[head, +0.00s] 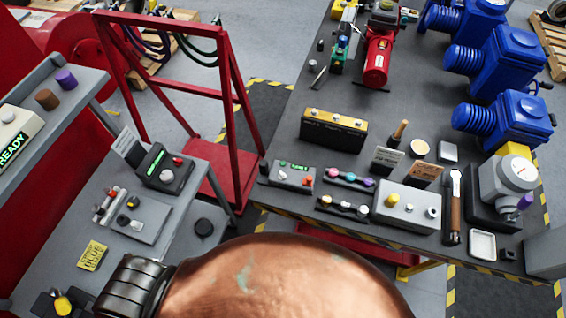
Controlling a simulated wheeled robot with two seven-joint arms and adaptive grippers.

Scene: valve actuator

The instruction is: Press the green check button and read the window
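Several boxes have green-lit parts. A black box (165,168) on the left grey bench has a green-lit window (155,161), a pale round button (167,177) and a red one. A grey box (291,179) at the near left corner of the dark table has a small green display, a pale knob and a red knob. A pale box (14,140) on the upper left shelf shows "READY" in green, with a white round button (8,116). I cannot make out which button is the green check button. Neither gripper is in view.
A large copper-coloured rounded form fills the bottom centre and hides what lies below. A red frame (233,100) stands between bench and table. The dark table (290,135) holds blue ribbed units (500,110), a yellow-topped black box (335,130) and a grey button box (406,207).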

